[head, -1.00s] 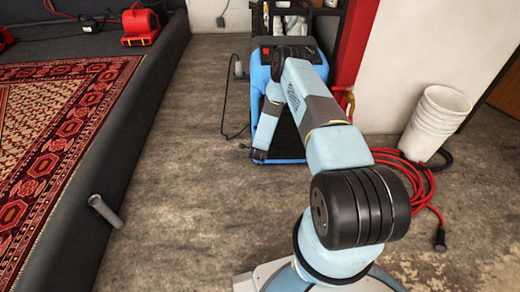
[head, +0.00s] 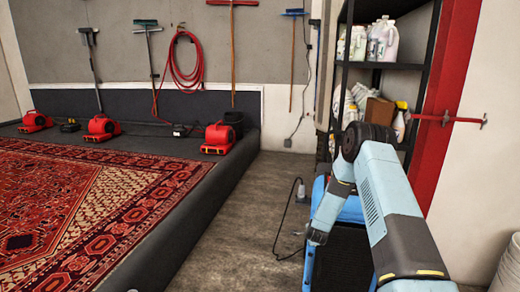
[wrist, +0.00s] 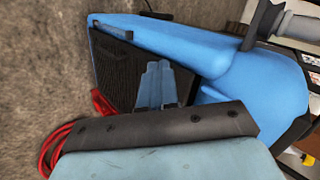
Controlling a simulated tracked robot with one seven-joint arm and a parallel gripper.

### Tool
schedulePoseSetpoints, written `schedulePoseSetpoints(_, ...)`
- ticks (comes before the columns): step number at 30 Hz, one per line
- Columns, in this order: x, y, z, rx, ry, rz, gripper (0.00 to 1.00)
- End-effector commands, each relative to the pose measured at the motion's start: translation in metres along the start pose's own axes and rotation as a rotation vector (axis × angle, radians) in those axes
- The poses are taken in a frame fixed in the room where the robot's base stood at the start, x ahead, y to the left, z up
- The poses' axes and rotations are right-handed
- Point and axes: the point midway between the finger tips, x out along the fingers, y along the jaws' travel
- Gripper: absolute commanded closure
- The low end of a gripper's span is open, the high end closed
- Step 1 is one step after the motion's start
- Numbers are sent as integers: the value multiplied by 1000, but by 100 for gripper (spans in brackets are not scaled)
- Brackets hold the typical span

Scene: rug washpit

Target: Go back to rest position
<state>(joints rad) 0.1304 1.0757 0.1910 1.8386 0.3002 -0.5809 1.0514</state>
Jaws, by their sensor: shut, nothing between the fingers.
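My gripper (head: 316,238) is at the end of my light blue arm, pointing down in front of a blue machine (head: 351,210) with a black front. The wrist view shows the two narrow grey-blue fingers (wrist: 156,72) together, with nothing between them. Behind them in that view are the blue body (wrist: 235,70) and black ribbed panel of the machine. I cannot tell the exact gap between fingertips and machine. My forearm hides part of the machine in the head view.
A patterned red rug (head: 85,205) lies on the dark raised platform at left, with red blowers (head: 218,138) behind it. Shelves of bottles (head: 385,45) stand behind the machine. A cable (head: 284,240) lies on the floor. The concrete aisle (head: 235,235) between platform and machine is mostly clear.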

Motion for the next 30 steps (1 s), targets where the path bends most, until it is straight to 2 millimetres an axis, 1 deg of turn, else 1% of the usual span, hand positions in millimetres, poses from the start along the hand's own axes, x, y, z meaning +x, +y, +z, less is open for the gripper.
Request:
schedulePoseSetpoints(1,-15,-18,-2,-29,-10,-5,100)
schedulePoseSetpoints(6,-59,-62,-4,-137,-44,0,100)
schedulePoseSetpoints(11,-105,-96,-8,-238,-72,5,100)
schedulePoseSetpoints(15,-147,-122,-10,-324,-94,10,100)
schedulePoseSetpoints(17,-166,-132,-12,-361,-101,11,100)
schedulePoseSetpoints(21,-211,-151,-15,-449,-119,17,100)
schedulePoseSetpoints(26,-263,-167,-18,-547,-138,25,100)
schedulePoseSetpoints(30,-310,-176,-21,-633,-152,31,100)
